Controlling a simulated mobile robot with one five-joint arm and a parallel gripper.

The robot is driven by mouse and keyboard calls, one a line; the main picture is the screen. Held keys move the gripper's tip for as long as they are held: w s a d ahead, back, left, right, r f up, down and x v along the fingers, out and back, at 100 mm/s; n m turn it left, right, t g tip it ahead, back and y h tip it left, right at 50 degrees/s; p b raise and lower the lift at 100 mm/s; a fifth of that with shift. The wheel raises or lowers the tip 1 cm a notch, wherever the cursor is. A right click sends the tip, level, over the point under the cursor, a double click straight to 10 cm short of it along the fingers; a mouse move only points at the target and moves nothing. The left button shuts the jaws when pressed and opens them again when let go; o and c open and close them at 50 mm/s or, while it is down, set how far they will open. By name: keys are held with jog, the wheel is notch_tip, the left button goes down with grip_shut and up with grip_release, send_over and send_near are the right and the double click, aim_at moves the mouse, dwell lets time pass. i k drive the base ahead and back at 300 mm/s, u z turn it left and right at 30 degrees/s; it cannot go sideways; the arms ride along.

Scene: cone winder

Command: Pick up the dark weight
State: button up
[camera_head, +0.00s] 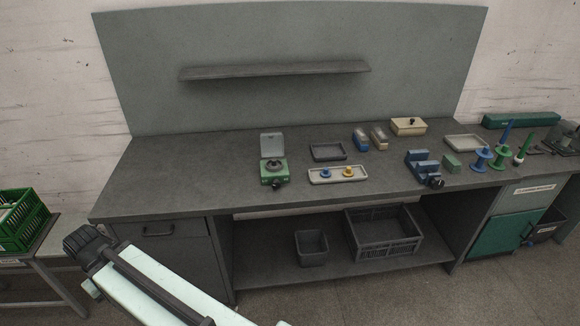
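A small dark object, which looks like the dark weight (275,165), sits on top of a green device (272,179) on the bench. The device has a raised grey lid behind it and a dark knob at its front. The object's exact shape is too small to tell. A shallow pale tray (314,179) to its right holds a blue piece (326,174) and a yellow piece (348,171). My arm shows as a pale link with a black joint at the lower left, in front of the bench and well apart from the weight. I cannot make out gripper fingers.
The grey bench top (180,180) is clear to the left. A dark empty tray (328,151), small boxes, a blue vice-like fixture (422,167) and coloured spindles stand to the right. A shelf (275,71) overhangs the back. Dark bins stand below; a green crate (24,222) is far left.

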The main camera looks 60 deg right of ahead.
aim_at(273, 164)
jog(key=z, duration=0.15)
jog(key=i, duration=1)
jog(key=u, duration=0.05)
